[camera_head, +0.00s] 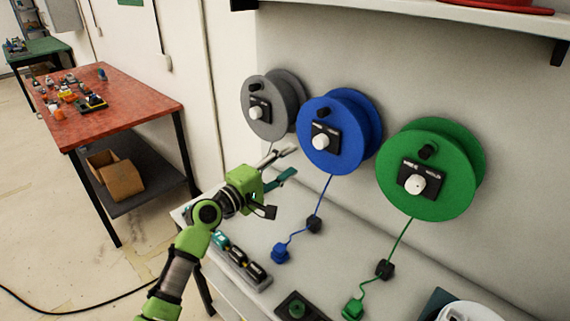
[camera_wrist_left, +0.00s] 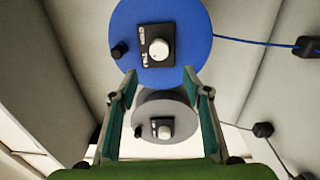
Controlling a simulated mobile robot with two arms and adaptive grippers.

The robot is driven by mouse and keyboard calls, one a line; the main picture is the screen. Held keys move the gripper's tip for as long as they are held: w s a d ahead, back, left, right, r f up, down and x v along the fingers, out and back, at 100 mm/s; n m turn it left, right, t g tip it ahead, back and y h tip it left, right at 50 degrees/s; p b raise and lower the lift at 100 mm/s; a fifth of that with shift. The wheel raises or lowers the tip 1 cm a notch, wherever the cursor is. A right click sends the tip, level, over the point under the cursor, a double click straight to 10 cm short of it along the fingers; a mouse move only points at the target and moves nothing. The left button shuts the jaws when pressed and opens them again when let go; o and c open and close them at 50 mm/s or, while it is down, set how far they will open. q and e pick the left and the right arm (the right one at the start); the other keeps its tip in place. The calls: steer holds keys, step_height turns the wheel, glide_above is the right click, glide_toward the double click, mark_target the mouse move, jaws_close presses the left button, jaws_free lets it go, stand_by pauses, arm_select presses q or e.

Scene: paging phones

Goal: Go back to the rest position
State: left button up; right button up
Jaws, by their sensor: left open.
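My left gripper (camera_head: 289,163) is open and empty, in front of the wall just below the grey and blue discs. Its two spread fingers also show in the left wrist view (camera_wrist_left: 160,82), with the blue disc (camera_wrist_left: 180,20) and the grey disc (camera_wrist_left: 160,110) beyond them. In the head view the grey disc (camera_head: 256,88), blue disc (camera_head: 343,152) and green disc (camera_head: 439,195) are on the wall, each with a black panel and white knob. A blue plug (camera_head: 281,252) and a green plug (camera_head: 353,308) lie on the white table on cords. My right gripper is not in view.
A red table (camera_head: 135,98) with small parts stands at left, with a cardboard box (camera_head: 115,178) below. A shelf (camera_head: 420,12) overhangs the discs.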

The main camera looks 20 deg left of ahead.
arm_select(q)
steer(key=shift+s+a, duration=0.1)
steer(key=shift+s, duration=0.2)
